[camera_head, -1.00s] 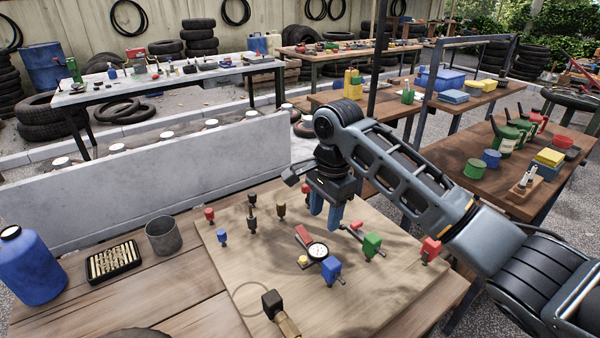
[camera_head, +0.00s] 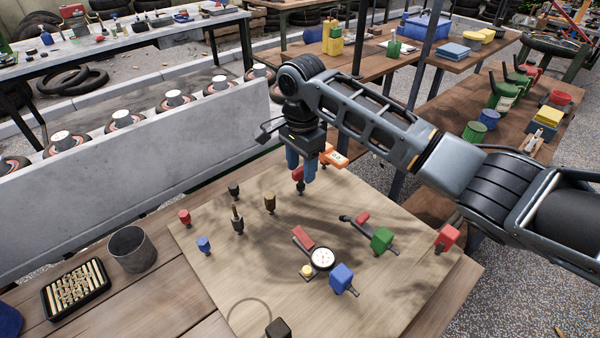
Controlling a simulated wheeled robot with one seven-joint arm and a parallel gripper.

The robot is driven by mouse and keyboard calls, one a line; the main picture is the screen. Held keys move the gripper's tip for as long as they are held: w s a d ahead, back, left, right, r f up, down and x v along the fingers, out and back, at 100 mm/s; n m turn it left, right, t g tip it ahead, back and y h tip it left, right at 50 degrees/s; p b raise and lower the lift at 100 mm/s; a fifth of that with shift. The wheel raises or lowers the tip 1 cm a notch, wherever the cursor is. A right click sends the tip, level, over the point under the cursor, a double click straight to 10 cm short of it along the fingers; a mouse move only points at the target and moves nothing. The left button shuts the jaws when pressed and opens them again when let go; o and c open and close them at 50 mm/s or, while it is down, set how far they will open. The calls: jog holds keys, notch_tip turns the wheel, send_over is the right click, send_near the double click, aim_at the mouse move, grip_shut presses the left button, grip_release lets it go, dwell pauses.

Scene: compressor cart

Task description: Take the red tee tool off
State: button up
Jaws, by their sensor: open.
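A red piece on a dark stem (camera_head: 297,174) stands at the back of the wooden board (camera_head: 340,195) and looks like the red tee tool. Its top is partly hidden by my gripper, so I cannot make out its full shape. My gripper (camera_head: 301,173) points down with its blue fingers open, right at this red piece. I cannot tell whether the fingers straddle it or are in front of it. Just behind is an orange part with a pale face (camera_head: 335,157).
The board also carries a round gauge (camera_head: 322,259), a blue block (camera_head: 341,279), a green block (camera_head: 382,239), a red block (camera_head: 447,237) and several small fittings at left. A metal cup (camera_head: 131,249) and a black tray (camera_head: 75,288) stand left of the board.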

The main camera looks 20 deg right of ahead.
aim_at(301, 168)
jog(key=shift+f, duration=1.85)
jog(key=shift+c, duration=0.5)
grip_shut()
